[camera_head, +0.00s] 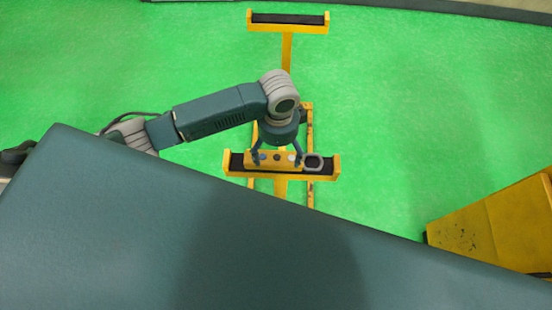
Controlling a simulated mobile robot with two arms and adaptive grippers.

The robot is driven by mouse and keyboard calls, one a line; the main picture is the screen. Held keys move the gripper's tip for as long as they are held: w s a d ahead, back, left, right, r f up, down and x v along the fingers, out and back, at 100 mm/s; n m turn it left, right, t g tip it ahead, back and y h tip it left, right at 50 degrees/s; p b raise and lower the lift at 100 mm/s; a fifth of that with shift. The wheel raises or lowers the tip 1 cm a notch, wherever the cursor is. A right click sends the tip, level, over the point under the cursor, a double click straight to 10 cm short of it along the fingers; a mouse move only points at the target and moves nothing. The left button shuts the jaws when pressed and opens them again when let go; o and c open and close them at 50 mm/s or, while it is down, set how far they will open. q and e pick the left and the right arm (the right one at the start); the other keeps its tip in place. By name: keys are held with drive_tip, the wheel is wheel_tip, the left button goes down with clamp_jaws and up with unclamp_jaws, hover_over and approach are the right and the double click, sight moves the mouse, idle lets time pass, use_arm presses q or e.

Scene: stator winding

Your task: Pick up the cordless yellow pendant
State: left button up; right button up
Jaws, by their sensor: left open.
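The yellow pendant (266,166) lies lengthwise on the near dark-topped holder (333,167) of the yellow stand. It has several buttons on its face and a grey ring (313,162) at its right end. My left gripper (277,157) points down from above at the pendant. My right gripper is not in view.
The yellow stand's far holder (290,19) at the top is empty. A yellow box-shaped body (490,228) stands at the lower right. The green floor (430,90) around the stand is clear. My dark body covers the lower left.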

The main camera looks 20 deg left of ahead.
sight(276, 161)
use_arm(q)
wheel_tip(276, 161, down, 3)
drive_tip(key=shift+r, duration=0.1)
drive_tip(key=f, duration=0.1)
drive_tip(key=f+p, duration=0.1)
drive_tip(key=f, duration=0.2)
drive_tip(key=shift+w+a+f, duration=0.1)
drive_tip(key=shift+a+f, duration=0.05)
drive_tip(key=shift+a, duration=0.2)
drive_tip(key=shift+f, duration=0.45)
drive_tip(key=shift+w, duration=0.1)
drive_tip(key=c, duration=1.7)
drive_tip(key=shift+r, duration=0.1)
